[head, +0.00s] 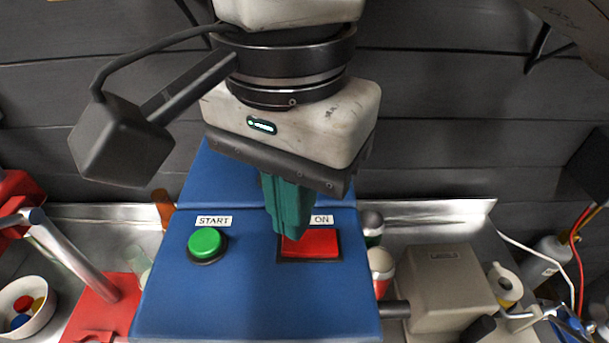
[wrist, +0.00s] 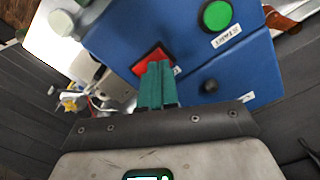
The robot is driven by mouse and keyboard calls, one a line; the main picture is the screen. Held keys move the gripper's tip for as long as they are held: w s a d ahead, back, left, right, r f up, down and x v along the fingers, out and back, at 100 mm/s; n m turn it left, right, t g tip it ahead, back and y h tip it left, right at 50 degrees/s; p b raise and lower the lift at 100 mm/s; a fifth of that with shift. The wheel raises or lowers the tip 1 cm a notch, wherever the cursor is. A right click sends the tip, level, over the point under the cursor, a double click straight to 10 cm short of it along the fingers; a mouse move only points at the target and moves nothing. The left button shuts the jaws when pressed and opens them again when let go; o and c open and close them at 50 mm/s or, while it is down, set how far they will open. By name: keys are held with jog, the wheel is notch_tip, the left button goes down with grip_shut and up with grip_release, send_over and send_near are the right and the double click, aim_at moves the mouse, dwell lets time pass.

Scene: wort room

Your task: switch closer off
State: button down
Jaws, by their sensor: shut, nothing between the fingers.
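A blue machine (head: 185,290), the closer, stands in the middle of the head view with a sloped front panel. On the panel is a round green button (head: 205,241) under a START label. To its right is a red rectangular switch (head: 312,244) under an ON label. My gripper (head: 292,234) is shut and empty, its green fingers pointing down at the left part of the red switch. In the wrist view the fingertips (wrist: 158,66) overlap the red switch (wrist: 150,62). I cannot tell whether they touch it. The fingers hide part of the switch and label.
A red stand (head: 105,305) and a white bowl (head: 22,303) with coloured caps are at the left. A grey box (head: 447,285) and a tape roll (head: 507,284) are at the right. A dark plank wall (head: 450,150) rises behind.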

jog(key=shift+f+b, duration=0.45)
jog(key=shift+f, duration=0.45)
dwell(0.3)
notch_tip(320, 180, up, 7)
jog(key=p, duration=0.7)
jog(key=shift+s, duration=0.1)
dwell(0.7)
